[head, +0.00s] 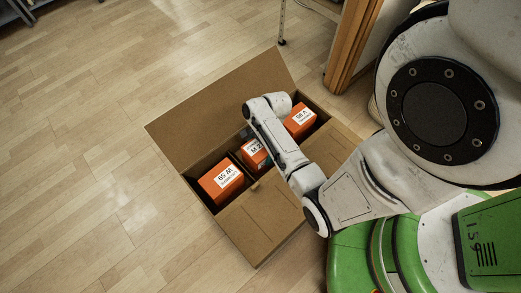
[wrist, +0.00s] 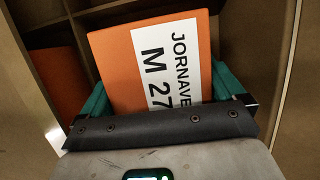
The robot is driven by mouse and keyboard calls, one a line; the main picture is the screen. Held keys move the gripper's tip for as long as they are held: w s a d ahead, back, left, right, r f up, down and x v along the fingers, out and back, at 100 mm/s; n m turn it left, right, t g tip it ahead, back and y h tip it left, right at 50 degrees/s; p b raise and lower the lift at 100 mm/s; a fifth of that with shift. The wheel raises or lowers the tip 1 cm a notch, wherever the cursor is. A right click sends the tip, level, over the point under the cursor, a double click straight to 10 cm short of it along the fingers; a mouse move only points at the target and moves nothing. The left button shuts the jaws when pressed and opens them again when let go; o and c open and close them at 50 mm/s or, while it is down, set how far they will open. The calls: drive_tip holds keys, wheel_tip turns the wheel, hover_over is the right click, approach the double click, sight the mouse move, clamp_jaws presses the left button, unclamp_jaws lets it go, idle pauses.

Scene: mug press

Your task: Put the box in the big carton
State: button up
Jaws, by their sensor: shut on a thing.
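The big carton (head: 262,215) stands open on the floor, its flaps folded out. The box (head: 252,155), orange with a white label reading M 27, is inside the carton's middle part, between two other orange boxes. My gripper (wrist: 165,95) is shut on this box (wrist: 115,65), with one teal finger on each side of it. The label faces the wrist camera. My arm partly covers the box in the head view. Whether the box touches the carton's bottom is hidden.
An orange box marked W 59 (head: 221,180) sits in the carton's left part. Another orange box (head: 300,120) sits in its right part. Cardboard dividers (wrist: 50,12) show in the wrist view. A wooden post (head: 350,45) stands behind right. The floor to the left is clear.

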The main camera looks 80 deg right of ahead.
drive_tip(key=o, duration=0.9)
drive_tip(key=shift+c, duration=0.2)
drive_tip(key=p+v, duration=0.5)
drive_tip(key=v, duration=0.7)
drive_tip(key=shift+a, duration=0.1)
drive_tip(key=w+a+r+n+h, duration=0.1)
drive_tip(key=a+r+n, duration=0.3)
drive_tip(key=a+n, duration=0.6)
drive_tip(key=w+a+r+n+g+h, duration=0.1)
drive_tip(key=a+r+n, duration=0.4)
drive_tip(key=a+n, duration=0.5)
drive_tip(key=shift+a+n+h, duration=0.25)
drive_tip(key=shift+n+h, duration=0.25)
drive_tip(key=shift+n, duration=2)
